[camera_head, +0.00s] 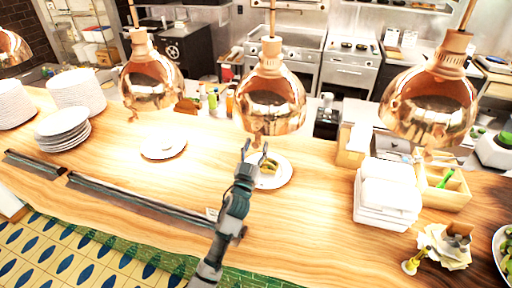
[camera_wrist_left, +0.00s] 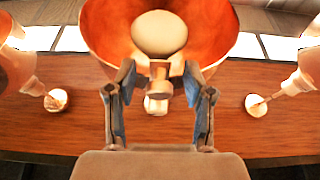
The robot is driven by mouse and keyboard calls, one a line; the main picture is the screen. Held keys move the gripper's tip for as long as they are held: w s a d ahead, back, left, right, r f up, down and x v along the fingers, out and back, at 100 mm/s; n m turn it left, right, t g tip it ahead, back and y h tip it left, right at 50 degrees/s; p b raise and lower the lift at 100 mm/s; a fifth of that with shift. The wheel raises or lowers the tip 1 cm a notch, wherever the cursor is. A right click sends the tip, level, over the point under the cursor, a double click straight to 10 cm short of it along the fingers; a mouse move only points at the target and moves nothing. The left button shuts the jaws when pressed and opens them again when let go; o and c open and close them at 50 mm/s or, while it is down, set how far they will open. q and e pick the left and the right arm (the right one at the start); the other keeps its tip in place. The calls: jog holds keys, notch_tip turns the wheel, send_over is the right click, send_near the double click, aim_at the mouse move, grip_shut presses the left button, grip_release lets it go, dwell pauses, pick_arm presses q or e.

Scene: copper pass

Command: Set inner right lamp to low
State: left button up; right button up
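Several copper dome lamps hang in a row over the wooden counter. The inner right lamp (camera_head: 270,98) is the one in the middle of the head view. My left gripper (camera_head: 254,150) is just below its lower rim, fingers pointing up. In the left wrist view I look up into the copper shade (camera_wrist_left: 215,35) with its pale round bulb (camera_wrist_left: 159,33). A small pale knob (camera_wrist_left: 159,88) at the rim shows between the two fingers of my left gripper (camera_wrist_left: 159,78), which are apart with gaps on both sides. My right gripper is not in view.
Neighbouring lamps hang left (camera_head: 150,82) and right (camera_head: 430,105). Stacked plates (camera_head: 62,122) stand left; white containers (camera_head: 386,190) and a wooden box (camera_head: 445,194) stand right.

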pick_arm(q)
jog(key=shift+s, duration=0.1)
jog(key=v, duration=1.1)
jog(key=shift+s+f, duration=0.2)
jog(key=shift+s, duration=0.1)
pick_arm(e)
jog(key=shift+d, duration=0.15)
